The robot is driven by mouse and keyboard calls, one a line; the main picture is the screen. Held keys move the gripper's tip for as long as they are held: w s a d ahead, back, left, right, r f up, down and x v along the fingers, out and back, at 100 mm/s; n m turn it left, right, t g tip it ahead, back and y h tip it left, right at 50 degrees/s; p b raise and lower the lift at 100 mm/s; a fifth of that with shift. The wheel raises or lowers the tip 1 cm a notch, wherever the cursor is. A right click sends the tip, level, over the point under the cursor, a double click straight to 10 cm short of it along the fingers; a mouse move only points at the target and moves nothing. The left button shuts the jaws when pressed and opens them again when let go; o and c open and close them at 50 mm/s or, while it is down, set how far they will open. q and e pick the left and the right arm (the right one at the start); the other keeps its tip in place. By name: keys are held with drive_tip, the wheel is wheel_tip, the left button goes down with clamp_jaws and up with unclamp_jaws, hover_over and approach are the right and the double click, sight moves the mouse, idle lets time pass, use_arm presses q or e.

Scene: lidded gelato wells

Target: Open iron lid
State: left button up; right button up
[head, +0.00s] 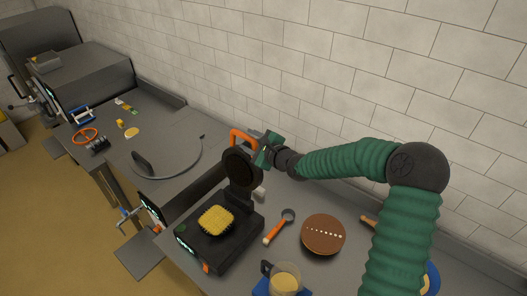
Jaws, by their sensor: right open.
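The waffle iron's black base (235,245) stands on the counter with a yellow waffle (215,220) on its plate. Its round dark iron lid (241,170) is raised, standing roughly upright at the back of the base. An orange handle (236,135) shows at the top of the lid. My right gripper (266,150) is open beside the raised lid, just right of the handle. Whether it touches the lid or handle I cannot tell. My left gripper is not in view.
A brown round disc (323,235) with light dots, an orange-handled tool (279,227) and a cup of batter (285,279) stand right of the iron. A round griddle plate (165,155) lies to the left. The tiled wall (300,70) runs close behind the counter.

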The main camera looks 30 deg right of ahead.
drive_tip(key=v, duration=1.1)
drive_tip(key=shift+s, duration=0.2)
drive_tip(key=shift+d, duration=0.1)
